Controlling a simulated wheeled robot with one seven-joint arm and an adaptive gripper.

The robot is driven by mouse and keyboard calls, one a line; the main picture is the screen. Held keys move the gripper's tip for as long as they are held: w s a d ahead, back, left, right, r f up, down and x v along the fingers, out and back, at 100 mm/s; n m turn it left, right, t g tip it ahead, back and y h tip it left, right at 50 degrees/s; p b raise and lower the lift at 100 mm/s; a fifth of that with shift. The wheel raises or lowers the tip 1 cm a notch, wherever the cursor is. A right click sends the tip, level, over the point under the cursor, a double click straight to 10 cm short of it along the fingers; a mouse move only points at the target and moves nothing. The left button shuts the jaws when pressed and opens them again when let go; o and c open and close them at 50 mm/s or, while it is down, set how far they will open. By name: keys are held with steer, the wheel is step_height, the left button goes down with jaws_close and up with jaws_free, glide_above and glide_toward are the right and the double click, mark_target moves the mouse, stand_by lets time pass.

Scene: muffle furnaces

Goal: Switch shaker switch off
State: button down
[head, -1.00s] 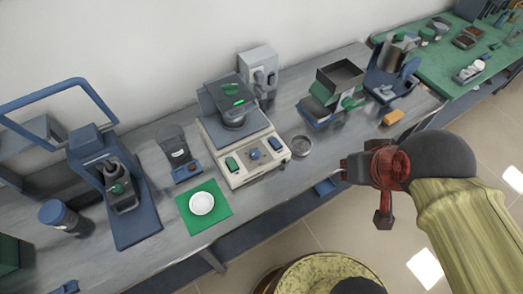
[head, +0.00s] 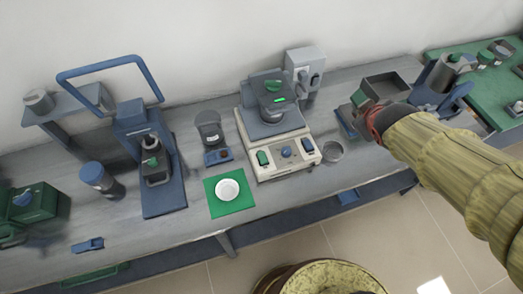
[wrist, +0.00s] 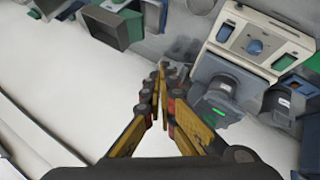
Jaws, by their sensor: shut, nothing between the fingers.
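The machine that looks like the shaker (head: 283,167) has a cream base with a dark blue-grey top and a lit green display. Its front panel carries a green rocker switch (head: 262,158), a blue knob (head: 286,152) and a blue switch (head: 307,146); I cannot tell which one is the shaker switch or its position. In the wrist view, the panel (wrist: 262,38) is at the upper right. My gripper (wrist: 162,92) is shut and empty, apart from the panel. In the head view, it is mostly hidden by my sleeve, right of the machine.
An open dark box (head: 388,86) stands near my gripper. A green mat (head: 221,209) with a white dish (head: 228,189) lies left of the machine. A grey wall unit (head: 305,66) stands behind.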

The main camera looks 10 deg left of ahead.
steer(key=w+a+f+n+y+p, duration=0.1)
steer(key=w+a+f+n+y, duration=0.3)
steer(key=a, duration=0.5)
steer(key=s+a+f+n+g+y+p, duration=0.1)
steer(key=s+a+f+n+g+y, duration=0.1)
steer(key=a+f+n, duration=0.3)
steer(key=s+a+f+n+g+y, duration=0.3)
steer(key=a+f, duration=0.5)
steer(key=a, duration=0.5)
steer(key=s+n, duration=0.1)
steer(key=n, duration=0.1)
steer(key=shift+s+n+y+p, duration=0.2)
steer(key=shift+n+y+p, duration=0.1)
steer(key=shift+y+p, duration=0.1)
steer(key=shift+f, duration=0.1)
steer(key=b, duration=0.6)
glide_above(261, 156)
steer(key=f, duration=0.7)
steer(key=shift+s+d, duration=0.2)
steer(key=shift+s, duration=0.05)
steer(key=shift+w+a+f+b, duration=0.1)
steer(key=shift+w+f+b, duration=0.05)
steer(key=shift+f+b, duration=0.65)
steer(key=shift+f, duration=0.15)
steer(key=shift+f, duration=0.25)
